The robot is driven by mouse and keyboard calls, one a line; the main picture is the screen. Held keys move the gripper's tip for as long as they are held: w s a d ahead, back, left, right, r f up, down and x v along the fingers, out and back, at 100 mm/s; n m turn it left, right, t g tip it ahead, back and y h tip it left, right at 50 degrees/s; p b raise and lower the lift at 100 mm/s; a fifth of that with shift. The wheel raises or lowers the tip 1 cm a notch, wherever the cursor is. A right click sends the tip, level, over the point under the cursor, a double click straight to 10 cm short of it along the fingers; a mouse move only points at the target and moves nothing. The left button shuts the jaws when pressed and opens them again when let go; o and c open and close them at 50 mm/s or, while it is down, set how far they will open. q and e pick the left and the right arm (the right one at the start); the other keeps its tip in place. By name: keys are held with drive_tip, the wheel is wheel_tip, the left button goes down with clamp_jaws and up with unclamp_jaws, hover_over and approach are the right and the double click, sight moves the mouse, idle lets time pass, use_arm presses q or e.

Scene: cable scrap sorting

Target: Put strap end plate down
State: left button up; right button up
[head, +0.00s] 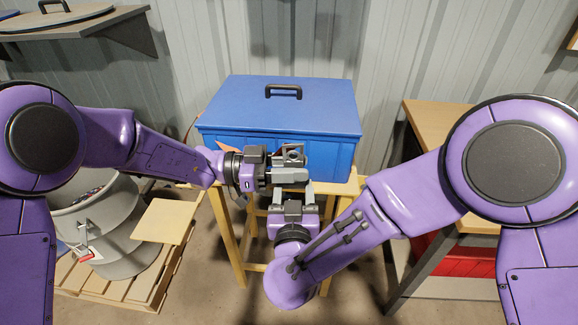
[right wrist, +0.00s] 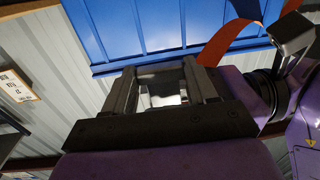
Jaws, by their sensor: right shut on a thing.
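My right gripper (head: 293,190) points away from me in front of the blue chest, its fingers apart on either side of a small pale metal piece (right wrist: 164,97), seen in the right wrist view. I take this piece to be the strap end plate; most of it is hidden. My left gripper (head: 290,175) comes in from the left and points right, just above the right gripper's fingertips. The two overlap in the head view, and whether the left one holds anything is unclear. An orange strap (right wrist: 226,40) curves beside the left gripper, and a bit shows in the head view (head: 229,145).
The closed blue chest (head: 285,105) with a black handle stands on a yellow wooden stand (head: 230,225) behind the grippers. A grey drum (head: 100,225) on a pallet stands at the left. A wooden bench (head: 432,120) is at the right.

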use_arm(q)
clamp_jaws()
use_arm(e)
drive_tip(key=o, duration=1)
